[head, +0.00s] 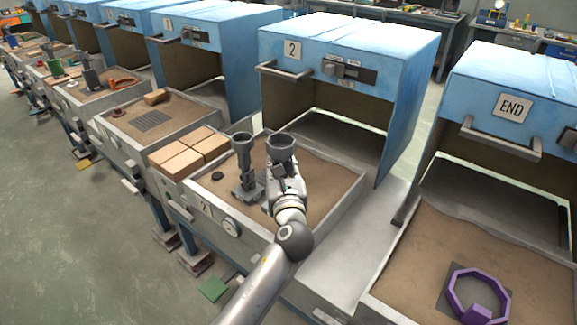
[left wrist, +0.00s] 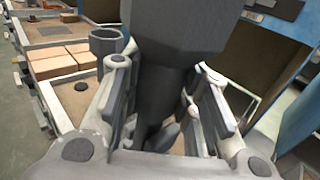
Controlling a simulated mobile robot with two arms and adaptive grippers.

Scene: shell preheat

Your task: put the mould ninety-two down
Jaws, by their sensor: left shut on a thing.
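My left gripper (head: 271,185) is over the sand bed of the bay marked 2. It is shut on a dark grey mould (head: 282,150) with a wide cup-shaped top, held upright. In the left wrist view the held mould (left wrist: 180,35) rises between the fingers, and its lower end is partly hidden. I cannot tell whether it touches the sand. No number ninety-two is readable on it. A second grey mould (head: 242,152) with a cup top stands on the sand just left of it; it also shows in the left wrist view (left wrist: 105,44). My right gripper is not in view.
Tan blocks (head: 189,152) sit at the left side of the sand bed (head: 325,185). A small dark disc (head: 219,176) lies near its front left. Bare sand shows right of the gripper. The blue hood (head: 345,50) stands behind. A purple ring (head: 455,284) lies in the END bay.

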